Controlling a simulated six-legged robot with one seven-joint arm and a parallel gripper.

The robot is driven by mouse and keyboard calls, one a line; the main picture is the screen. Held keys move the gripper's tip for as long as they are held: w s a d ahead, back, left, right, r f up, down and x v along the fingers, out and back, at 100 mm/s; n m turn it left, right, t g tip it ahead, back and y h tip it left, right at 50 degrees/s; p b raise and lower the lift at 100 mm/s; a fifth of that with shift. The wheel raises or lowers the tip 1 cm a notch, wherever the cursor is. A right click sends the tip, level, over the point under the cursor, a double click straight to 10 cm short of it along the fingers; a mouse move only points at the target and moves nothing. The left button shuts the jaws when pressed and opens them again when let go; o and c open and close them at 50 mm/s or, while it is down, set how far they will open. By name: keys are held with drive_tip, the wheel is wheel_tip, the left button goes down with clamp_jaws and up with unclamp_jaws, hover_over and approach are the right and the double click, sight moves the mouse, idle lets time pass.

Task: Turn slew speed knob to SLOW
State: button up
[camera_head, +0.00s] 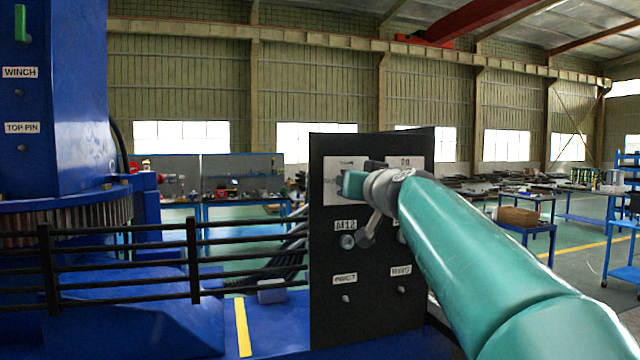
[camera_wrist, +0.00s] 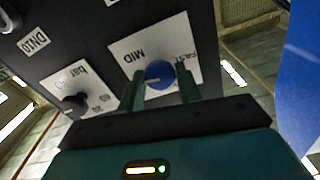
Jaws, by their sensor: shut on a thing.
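The slew speed knob (camera_wrist: 160,74) is a round blue knob on a white plate (camera_wrist: 120,50), seen in the wrist view. MID is printed on the plate left of the knob and FAST to its upper right; I cannot see a SLOW label. My gripper (camera_wrist: 159,82) is shut on the knob, with one finger on each side. In the head view, my gripper (camera_head: 362,184) is at the upper part of the black control panel (camera_head: 330,300), and my arm and gripper hide the knob there.
A black knob (camera_wrist: 76,103) on a second white plate marked "bar" is beside it in the wrist view. Lower on the panel are several small labelled fittings, including M12 (camera_head: 346,226). A black railing (camera_head: 120,265) and blue crane column (camera_head: 60,120) stand left.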

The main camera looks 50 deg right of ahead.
drive_tip(key=shift+n, duration=0.9)
drive_tip(key=o, duration=1)
drive_tip(key=v, duration=1.3)
drive_tip(key=shift+s+a, duration=0.15)
drive_tip(key=shift+s, duration=0.2)
drive_tip(key=shift+w+f, duration=0.1)
